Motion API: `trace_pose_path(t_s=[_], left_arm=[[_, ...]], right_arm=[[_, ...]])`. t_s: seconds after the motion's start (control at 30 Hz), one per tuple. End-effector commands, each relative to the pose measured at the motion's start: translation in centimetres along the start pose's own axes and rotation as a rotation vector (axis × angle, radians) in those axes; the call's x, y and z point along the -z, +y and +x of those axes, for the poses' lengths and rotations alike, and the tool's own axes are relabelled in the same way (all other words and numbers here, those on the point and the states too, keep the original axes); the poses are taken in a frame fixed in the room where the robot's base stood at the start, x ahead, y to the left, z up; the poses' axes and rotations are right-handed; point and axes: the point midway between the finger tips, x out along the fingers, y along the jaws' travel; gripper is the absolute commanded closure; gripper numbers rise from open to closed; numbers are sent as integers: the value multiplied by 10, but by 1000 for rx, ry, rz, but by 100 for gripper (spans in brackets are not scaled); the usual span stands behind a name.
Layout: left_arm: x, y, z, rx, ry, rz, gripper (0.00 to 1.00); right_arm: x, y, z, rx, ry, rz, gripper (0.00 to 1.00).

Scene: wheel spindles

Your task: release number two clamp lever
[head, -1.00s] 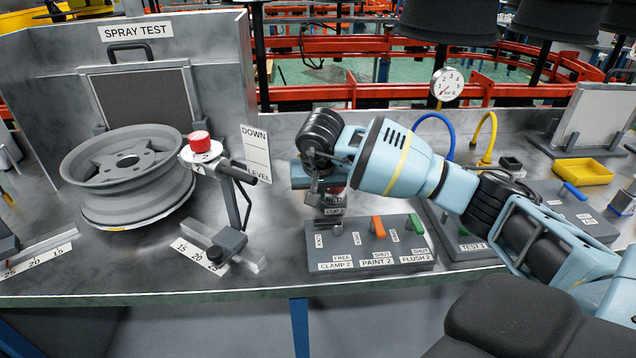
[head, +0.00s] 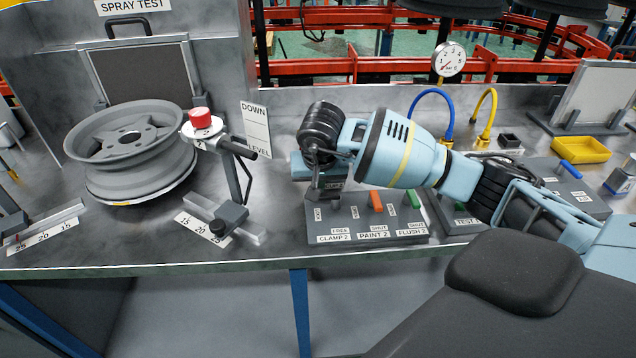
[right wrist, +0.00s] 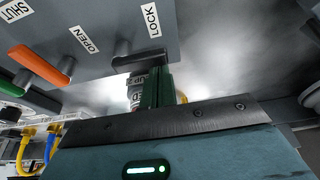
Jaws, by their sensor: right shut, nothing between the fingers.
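The number two clamp lever, a dark bar (right wrist: 137,60), shows beside the LOCK label in the right wrist view. It is on the grey control panel (head: 350,231), above the CLAMP 2 plate. My right gripper (head: 327,193) is over the back left of this panel in the head view, pointing down. Its closed fingers (right wrist: 160,88) appear right at the lever in the wrist view, with nothing held between them. I cannot tell whether they touch it. In the head view the gripper mostly hides the lever. My left gripper is out of view.
The orange paint lever (head: 376,200) and green flush lever (head: 411,197) stand close to the right. A wheel (head: 130,150) and a red-topped stand (head: 201,118) are to the left. A gauge (head: 449,60) and hoses are behind the arm.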

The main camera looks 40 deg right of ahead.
Motion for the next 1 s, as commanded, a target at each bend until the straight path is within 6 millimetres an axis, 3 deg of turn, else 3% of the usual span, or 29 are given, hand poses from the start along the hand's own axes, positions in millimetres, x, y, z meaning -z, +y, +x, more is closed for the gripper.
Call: trace_pose_path(t_s=[0.67, 1.0], left_arm=[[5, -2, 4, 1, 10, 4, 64], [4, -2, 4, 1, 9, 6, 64]], right_arm=[[-6, -2, -2, 42, -1, -120, 100], [-20, -5, -7, 84, -1, -241, 100]])
